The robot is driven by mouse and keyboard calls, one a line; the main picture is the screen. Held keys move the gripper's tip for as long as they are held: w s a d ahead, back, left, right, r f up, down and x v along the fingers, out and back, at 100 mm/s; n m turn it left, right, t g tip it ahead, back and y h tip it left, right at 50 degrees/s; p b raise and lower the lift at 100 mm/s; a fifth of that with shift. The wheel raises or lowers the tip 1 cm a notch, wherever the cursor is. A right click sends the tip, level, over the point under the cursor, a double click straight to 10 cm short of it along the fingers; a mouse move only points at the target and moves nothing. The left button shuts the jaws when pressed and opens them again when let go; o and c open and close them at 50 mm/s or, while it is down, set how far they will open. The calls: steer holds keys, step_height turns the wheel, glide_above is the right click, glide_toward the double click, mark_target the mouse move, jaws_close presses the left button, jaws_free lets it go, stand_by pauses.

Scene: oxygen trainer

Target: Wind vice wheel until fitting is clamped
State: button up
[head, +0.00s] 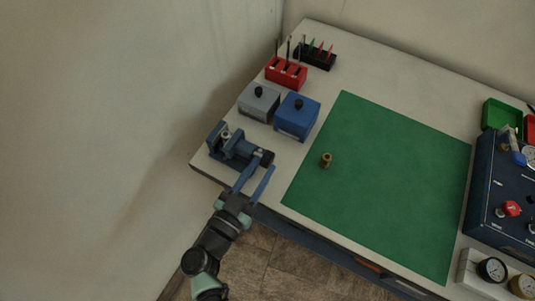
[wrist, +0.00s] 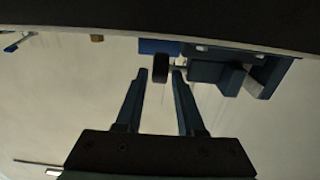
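The blue vice (head: 232,146) stands at the table's near left corner; part of its body shows in the wrist view (wrist: 207,70). Its dark round wheel (head: 267,158) is on the right end of the vice and also shows in the wrist view (wrist: 160,67). A small pale fitting (head: 226,135) appears to sit at the jaws; I cannot tell whether they touch it. My gripper (head: 263,165) is open, with its two blue fingers pointing at the vice. In the wrist view the wheel appears between the fingertips (wrist: 160,74), with gaps on both sides.
A brass piece (head: 326,160) stands on the green mat (head: 390,190). A grey box (head: 259,103) and a blue box (head: 297,118) stand behind the vice. A red rack (head: 286,73) is farther back. A dark gauge panel (head: 500,190) is at right.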

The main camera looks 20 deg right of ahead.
mark_target(263, 166)
steer(key=shift+x, duration=1.95)
jaws_close()
